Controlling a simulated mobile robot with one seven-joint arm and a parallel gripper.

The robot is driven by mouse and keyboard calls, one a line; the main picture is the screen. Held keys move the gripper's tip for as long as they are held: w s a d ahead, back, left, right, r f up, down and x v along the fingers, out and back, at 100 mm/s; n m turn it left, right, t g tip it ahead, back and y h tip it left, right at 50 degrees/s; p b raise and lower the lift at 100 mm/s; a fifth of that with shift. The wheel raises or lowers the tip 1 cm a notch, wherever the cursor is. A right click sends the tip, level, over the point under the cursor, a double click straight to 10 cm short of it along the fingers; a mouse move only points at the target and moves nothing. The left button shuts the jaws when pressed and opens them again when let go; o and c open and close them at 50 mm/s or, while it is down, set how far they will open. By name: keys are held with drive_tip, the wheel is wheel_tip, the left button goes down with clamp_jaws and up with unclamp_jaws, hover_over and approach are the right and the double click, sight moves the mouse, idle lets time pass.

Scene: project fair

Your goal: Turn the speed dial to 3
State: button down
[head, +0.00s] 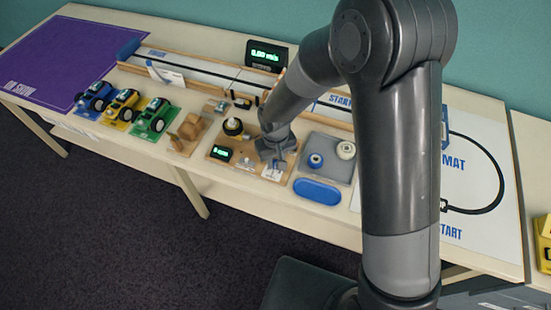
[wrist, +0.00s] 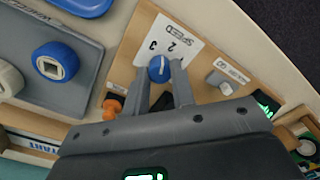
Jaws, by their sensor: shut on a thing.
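The speed dial is a blue round knob (wrist: 158,68) with a white pointer line, on a wooden board (wrist: 125,72). The pointer line points up the wrist picture, toward the numbers, seemingly nearer the 2; the exact setting is hard to tell. My gripper (wrist: 159,72) is shut on the knob, one finger on each side. In the head view my gripper (head: 272,158) is over the board, and it hides the knob there.
A grey tray (head: 333,142) with a blue and a white knob-like piece is right of the board. A blue oval (head: 317,191) lies in front. Toy cars (head: 153,119) stand left. An orange piece (wrist: 112,106) and a small switch (wrist: 221,80) flank my fingers.

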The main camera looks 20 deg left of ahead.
drive_tip(key=n, duration=0.4)
drive_tip(key=shift+n, duration=0.4)
idle(0.4)
drive_tip(key=c, duration=1.2)
unclamp_jaws()
wheel_tip(320, 180, up, 11)
